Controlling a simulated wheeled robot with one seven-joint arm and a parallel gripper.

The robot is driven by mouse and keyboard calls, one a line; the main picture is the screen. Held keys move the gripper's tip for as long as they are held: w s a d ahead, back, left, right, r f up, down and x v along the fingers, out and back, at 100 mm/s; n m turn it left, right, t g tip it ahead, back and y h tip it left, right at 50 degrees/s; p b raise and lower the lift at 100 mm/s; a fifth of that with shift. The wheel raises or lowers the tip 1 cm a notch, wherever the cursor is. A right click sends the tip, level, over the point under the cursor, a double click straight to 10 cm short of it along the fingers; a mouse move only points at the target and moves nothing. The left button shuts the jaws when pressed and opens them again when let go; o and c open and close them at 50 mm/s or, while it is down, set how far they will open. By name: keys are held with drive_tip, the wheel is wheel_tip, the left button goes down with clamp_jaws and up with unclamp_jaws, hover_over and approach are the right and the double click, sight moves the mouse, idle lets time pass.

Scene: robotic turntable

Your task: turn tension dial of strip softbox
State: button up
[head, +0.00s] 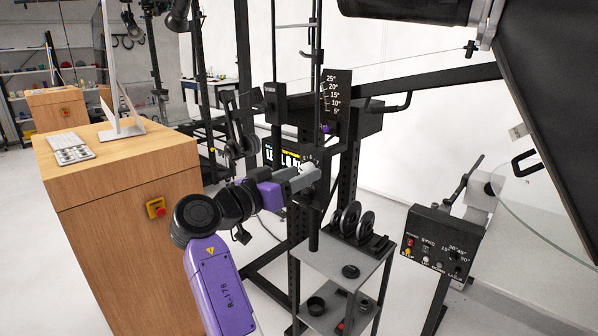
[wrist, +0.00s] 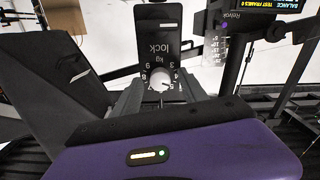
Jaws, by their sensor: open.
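The tension dial (wrist: 160,80) is a round pale knob on a black plate (wrist: 158,45) marked "lock", "kg" and a ring of numbers, upside down in the wrist view. My gripper (wrist: 160,97) is open, with a grey finger on each side below the dial. I cannot tell whether a finger touches it. In the head view my gripper (head: 308,178) reaches the black stand, and the small plate is hard to make out there. A large black softbox-like panel (head: 555,90) fills the upper right of the head view.
A black angle scale (head: 335,95) stands above my gripper. A shelf cart (head: 345,268) with black weight discs is below it. A control box (head: 440,240) stands at right, and a wooden desk (head: 120,170) at left. White floor lies between.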

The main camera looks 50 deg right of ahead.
drive_tip(key=shift+d, duration=0.15)
clamp_jaws()
drive_tip(key=m+b, duration=0.1)
drive_tip(key=b, duration=0.3)
drive_tip(key=shift+f, duration=0.35)
drive_tip(key=m+b, duration=0.2)
drive_tip(key=b, duration=0.2)
drive_tip(key=shift+r+m+b, duration=0.3)
drive_tip(key=shift+m+b, duration=0.4)
drive_tip(key=shift+b, duration=0.35)
unclamp_jaws()
drive_tip(key=a, duration=0.7)
drive_tip(key=shift+a+b, duration=0.4)
drive_tip(key=shift+b, duration=0.05)
